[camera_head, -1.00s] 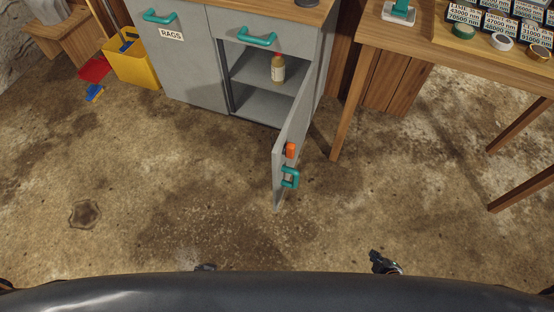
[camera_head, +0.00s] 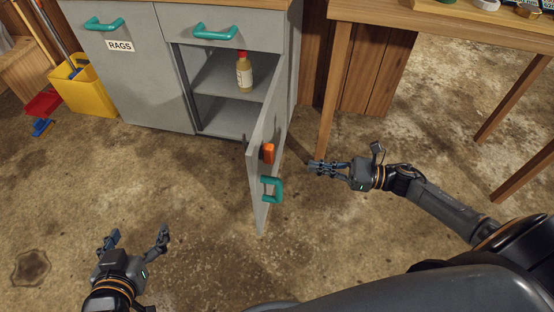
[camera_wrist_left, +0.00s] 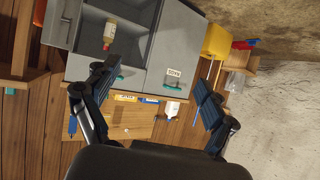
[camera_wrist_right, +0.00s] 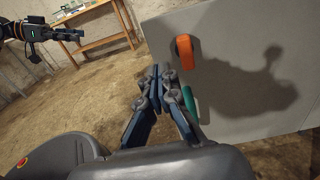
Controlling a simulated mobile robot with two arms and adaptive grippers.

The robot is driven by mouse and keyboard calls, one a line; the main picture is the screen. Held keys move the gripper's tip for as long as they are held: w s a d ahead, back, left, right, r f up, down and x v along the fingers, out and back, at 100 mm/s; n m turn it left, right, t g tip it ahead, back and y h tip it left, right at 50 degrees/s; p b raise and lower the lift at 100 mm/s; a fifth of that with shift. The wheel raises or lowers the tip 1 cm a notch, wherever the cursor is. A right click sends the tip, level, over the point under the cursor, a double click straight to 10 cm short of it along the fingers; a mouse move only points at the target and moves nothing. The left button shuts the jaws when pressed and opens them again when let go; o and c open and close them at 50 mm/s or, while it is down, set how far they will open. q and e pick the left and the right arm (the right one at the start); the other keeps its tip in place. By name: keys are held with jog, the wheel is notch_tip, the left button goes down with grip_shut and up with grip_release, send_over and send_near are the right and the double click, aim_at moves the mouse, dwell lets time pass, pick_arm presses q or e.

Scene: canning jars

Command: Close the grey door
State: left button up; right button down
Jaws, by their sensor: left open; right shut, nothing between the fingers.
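The grey door (camera_head: 270,125) hangs wide open from the grey cabinet, jutting towards me. It has a teal handle (camera_head: 278,190) and an orange piece (camera_head: 268,153) near its free edge. My right gripper (camera_head: 315,168) is shut and empty, to the right of the door on its handle side, apart from it in the head view. In the right wrist view its closed fingertips (camera_wrist_right: 157,73) overlap the near side of the door (camera_wrist_right: 250,75), partly hiding the handle (camera_wrist_right: 189,103). My left gripper (camera_head: 138,236) is open and empty over the floor, left of the door.
A bottle (camera_head: 244,75) stands on a shelf inside the open cabinet. A wooden table (camera_head: 400,14) stands right of the cabinet, its leg (camera_head: 333,90) behind my right gripper. A yellow bucket (camera_head: 85,90) is at the left. The floor before the cabinet is clear.

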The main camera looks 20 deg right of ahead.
aim_at(256, 156)
jog(key=b+x, duration=0.1)
jog(key=x, duration=1.1)
jog(key=shift+w+a+r, duration=0.1)
pick_arm(q)
jog(key=shift+w+d+r+t+h, duration=0.2)
jog(key=shift+w+r+t, duration=0.25)
jog(key=shift+r, duration=0.25)
jog(key=shift+w+d+r+t+h, duration=0.15)
jog(key=shift+w+d+r+t, duration=0.15)
jog(key=shift+r+t, duration=0.3)
jog(key=shift+w+d+r+t+h, duration=0.15)
jog(key=shift+w+r+t, duration=0.25)
jog(key=shift+r, duration=0.4)
pick_arm(e)
jog(key=shift+w+a, duration=0.35)
jog(key=shift+a, duration=0.2)
jog(key=shift+a, duration=0.15)
